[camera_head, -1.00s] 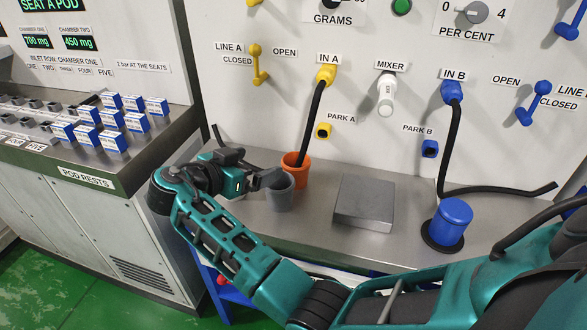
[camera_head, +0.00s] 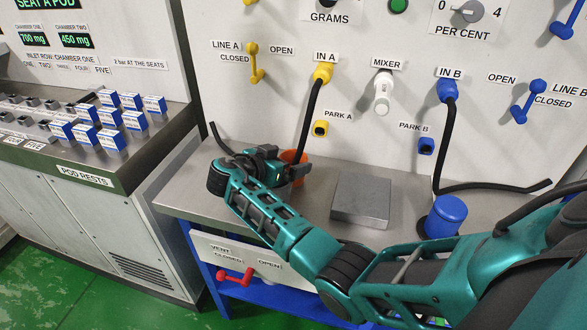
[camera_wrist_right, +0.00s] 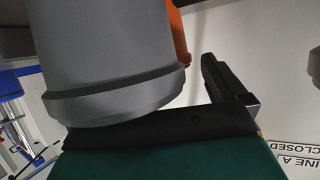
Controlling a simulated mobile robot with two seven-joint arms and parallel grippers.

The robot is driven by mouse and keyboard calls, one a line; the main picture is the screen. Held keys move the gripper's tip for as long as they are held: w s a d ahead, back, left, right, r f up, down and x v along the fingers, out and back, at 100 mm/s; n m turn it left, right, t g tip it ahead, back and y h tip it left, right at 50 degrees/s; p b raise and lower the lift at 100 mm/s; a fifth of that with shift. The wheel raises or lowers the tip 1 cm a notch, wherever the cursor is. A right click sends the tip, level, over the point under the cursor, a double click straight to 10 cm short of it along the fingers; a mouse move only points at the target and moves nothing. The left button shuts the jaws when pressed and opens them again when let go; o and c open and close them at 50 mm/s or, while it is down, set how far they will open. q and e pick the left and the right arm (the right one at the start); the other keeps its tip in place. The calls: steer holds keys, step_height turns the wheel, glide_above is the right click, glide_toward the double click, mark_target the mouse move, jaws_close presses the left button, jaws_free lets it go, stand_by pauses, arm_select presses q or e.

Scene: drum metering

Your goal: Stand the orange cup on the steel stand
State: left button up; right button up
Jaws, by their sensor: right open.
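The orange cup (camera_head: 293,155) stands on the steel bench below IN A, with the black hose from IN A reaching down to it. My right gripper and wrist hide much of it. An orange strip of it shows behind the grey cup in the right wrist view (camera_wrist_right: 180,30). The steel stand (camera_head: 362,197), a low grey square block, is to its right with a bare top. My right gripper (camera_head: 298,170) is open at the cups. The grey cup (camera_wrist_right: 110,60) fills much of the right wrist view, close to the jaw. My left gripper is out of view.
A second black hose (camera_head: 490,188) lies along the back of the bench. A red vent handle (camera_head: 234,278) is below the bench's front edge. Bench space between cups and stand is narrow.

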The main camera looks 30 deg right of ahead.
steer(key=shift+w+d+f, duration=0.15)
steer(key=shift+d, duration=0.2)
steer(key=shift+c, duration=0.2)
steer(key=c, duration=1.2)
